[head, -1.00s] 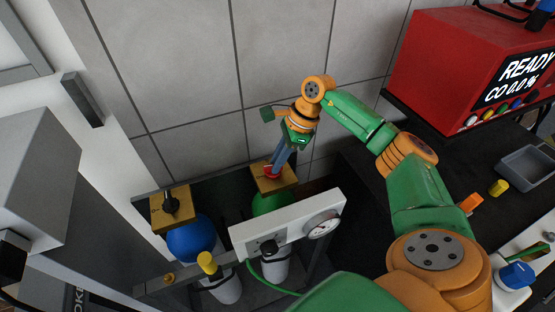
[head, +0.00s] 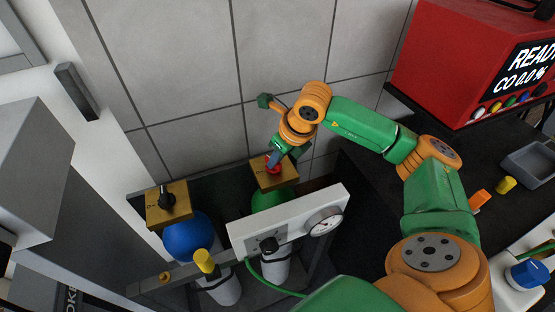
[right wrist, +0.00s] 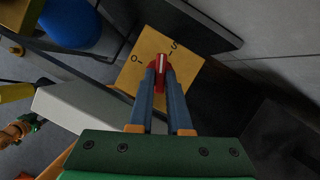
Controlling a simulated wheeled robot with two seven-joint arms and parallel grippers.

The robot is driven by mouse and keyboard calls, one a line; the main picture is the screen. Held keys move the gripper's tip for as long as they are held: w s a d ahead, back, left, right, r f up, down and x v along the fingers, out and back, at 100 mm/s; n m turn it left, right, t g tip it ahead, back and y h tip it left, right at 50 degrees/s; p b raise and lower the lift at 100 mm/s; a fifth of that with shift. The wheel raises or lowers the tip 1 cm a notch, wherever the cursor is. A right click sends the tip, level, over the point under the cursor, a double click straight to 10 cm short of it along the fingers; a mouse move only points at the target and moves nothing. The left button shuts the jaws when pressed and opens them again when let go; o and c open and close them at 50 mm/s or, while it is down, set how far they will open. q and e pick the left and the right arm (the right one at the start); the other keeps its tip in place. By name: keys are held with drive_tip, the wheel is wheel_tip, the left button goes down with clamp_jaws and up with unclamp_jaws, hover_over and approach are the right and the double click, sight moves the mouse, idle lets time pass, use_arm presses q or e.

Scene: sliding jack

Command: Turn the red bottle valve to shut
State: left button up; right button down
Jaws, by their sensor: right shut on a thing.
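The red valve knob (head: 272,164) sits on a yellow plate (head: 268,178) on top of the green-shouldered bottle (head: 271,199). My right gripper (head: 274,161) comes down from the upper right with its fingers shut on the knob. In the right wrist view, the knob (right wrist: 160,62) is between the two blue-grey fingertips (right wrist: 160,74), and a white line shows on it. The fingers hide part of the knob. My left gripper is not in view.
Left of it stands a blue-shouldered bottle (head: 189,237) with a black knob (head: 167,199) on a yellow plate. A white panel with a gauge (head: 323,222) stands in front. A tiled wall (head: 180,60) is behind. A red monitor (head: 440,62) is at right.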

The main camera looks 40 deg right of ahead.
drive_tip(key=m, duration=0.1)
drive_tip(key=m+h+b, duration=0.1)
drive_tip(key=m, duration=0.2)
drive_tip(key=shift+a+m+h, duration=0.25)
drive_tip(key=shift+m+h, duration=0.05)
drive_tip(key=shift+h, duration=0.1)
idle(0.4)
drive_tip(key=c, duration=0.9)
unclamp_jaws()
drive_tip(key=shift+o, duration=0.2)
drive_tip(key=v, duration=0.7)
drive_tip(key=shift+b, duration=0.45)
